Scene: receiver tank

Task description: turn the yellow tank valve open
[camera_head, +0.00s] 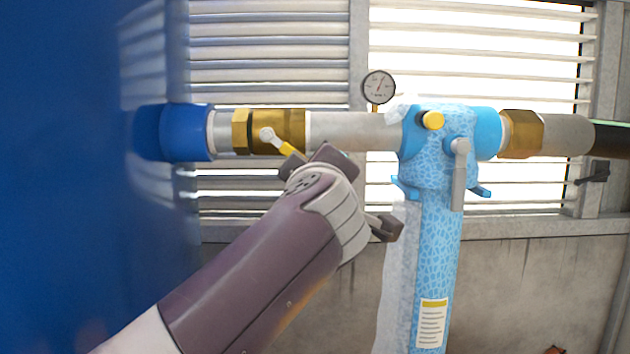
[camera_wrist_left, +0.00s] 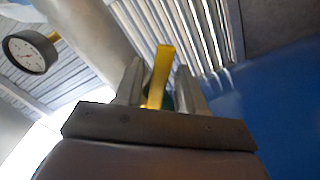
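The tank valve has a brass body (camera_head: 278,131) on the horizontal pipe, just right of the blue pipe end. Its yellow handle (camera_head: 289,149) slants down and right from a silver pivot, and its lower part is hidden by my left gripper (camera_head: 304,164). In the left wrist view the yellow handle (camera_wrist_left: 163,70) stands between the two fingers of my left gripper (camera_wrist_left: 158,78). Narrow gaps seem to show on both sides of it, so the fingers look open around it and not clamped. My right gripper is in neither view.
A large blue tank (camera_head: 80,180) fills the left side. A pressure gauge (camera_head: 378,87) stands on the pipe. A light-blue filter housing (camera_head: 437,150) with a grey lever (camera_head: 460,175) hangs right of my gripper. Louvred windows (camera_head: 270,60) and a wall lie behind.

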